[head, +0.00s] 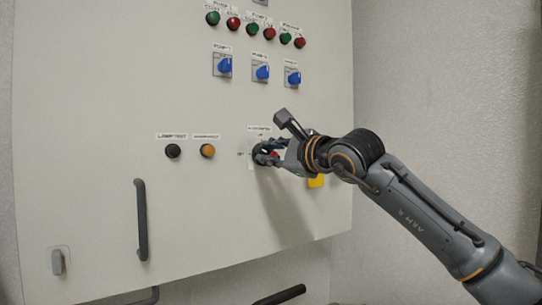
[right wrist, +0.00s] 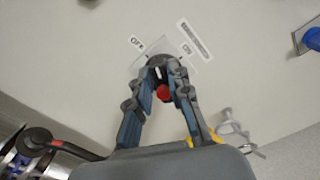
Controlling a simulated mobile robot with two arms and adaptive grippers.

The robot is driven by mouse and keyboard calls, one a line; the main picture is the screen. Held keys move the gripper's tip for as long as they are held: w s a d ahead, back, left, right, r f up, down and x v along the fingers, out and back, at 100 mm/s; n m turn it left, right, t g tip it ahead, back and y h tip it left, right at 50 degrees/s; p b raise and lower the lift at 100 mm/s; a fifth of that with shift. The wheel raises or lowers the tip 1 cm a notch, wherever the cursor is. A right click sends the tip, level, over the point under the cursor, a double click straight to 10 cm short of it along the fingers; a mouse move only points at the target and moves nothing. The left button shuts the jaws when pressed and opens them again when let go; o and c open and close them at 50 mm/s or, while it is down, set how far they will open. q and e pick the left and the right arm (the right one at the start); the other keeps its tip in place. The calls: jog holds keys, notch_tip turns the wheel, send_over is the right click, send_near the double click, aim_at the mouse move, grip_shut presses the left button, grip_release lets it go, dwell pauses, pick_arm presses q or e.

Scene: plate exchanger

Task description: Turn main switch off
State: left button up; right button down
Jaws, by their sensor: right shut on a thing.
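The main switch (head: 257,152) is a dark round knob on a light plate on the cabinet front. In the right wrist view the switch (right wrist: 157,61) sits beside OFF and ON labels. My right gripper (head: 268,153) is at the knob, and its two fingers (right wrist: 162,76) are shut on it. A red part (right wrist: 163,93) shows between the fingers, and a small pale mark shows on the knob. The fingers hide much of the knob, so I cannot tell its exact setting. My left gripper is not in view.
The cabinet front (head: 90,100) carries a black button (head: 172,151), an orange button (head: 207,151), blue rotary switches (head: 262,72) and green and red buttons above. A dark door handle (head: 141,220) stands out at left. A yellow part (head: 316,181) shows below my gripper.

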jog(key=n, duration=0.4)
jog(key=shift+f+n, duration=0.3)
jog(key=shift+n, duration=0.1)
jog(key=shift+a+f, duration=0.1)
dwell(0.4)
jog(key=c, duration=1.2)
grip_release()
jog(key=v, duration=1.2)
jog(key=shift+s, duration=0.1)
